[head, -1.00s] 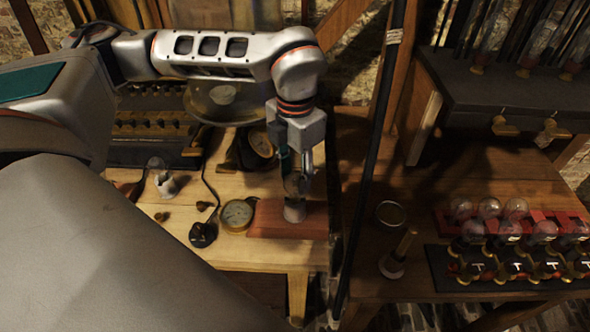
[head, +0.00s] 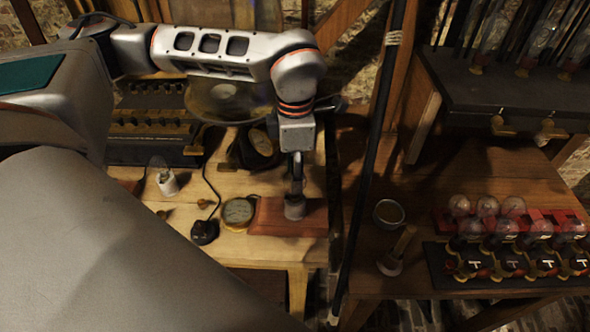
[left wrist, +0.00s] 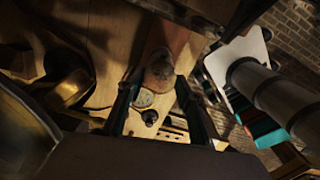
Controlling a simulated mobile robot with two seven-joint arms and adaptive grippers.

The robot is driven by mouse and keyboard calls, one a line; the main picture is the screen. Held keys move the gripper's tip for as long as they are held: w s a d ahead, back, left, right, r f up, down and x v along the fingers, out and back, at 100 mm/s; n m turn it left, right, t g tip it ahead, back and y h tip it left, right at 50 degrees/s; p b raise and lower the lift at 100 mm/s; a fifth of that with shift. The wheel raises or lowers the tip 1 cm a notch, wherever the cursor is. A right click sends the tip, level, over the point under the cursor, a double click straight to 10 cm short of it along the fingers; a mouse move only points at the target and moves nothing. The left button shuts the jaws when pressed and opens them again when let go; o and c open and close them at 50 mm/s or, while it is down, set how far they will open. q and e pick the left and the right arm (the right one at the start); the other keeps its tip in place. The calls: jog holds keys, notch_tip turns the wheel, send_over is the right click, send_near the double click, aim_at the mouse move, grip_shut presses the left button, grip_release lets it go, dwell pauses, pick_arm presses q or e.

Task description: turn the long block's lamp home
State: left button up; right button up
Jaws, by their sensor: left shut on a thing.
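The long reddish block (head: 315,222) lies on the light wooden table, and the left wrist view shows part of it (left wrist: 172,35). A lamp stands upright in a grey socket (head: 295,208) on the block. My left gripper (head: 297,183) points down over the socket and is shut on the lamp, whose glass the fingers mostly hide in the head view. In the left wrist view the round lamp (left wrist: 160,68) shows between the two fingers. My right gripper is in neither view.
On the darker right table stand a round tin (head: 388,212) and a rack of several bulbs (head: 445,222).

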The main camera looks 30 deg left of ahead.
pick_arm(q)
jog(key=o, duration=1.3)
notch_tip(320, 180, up, 12)
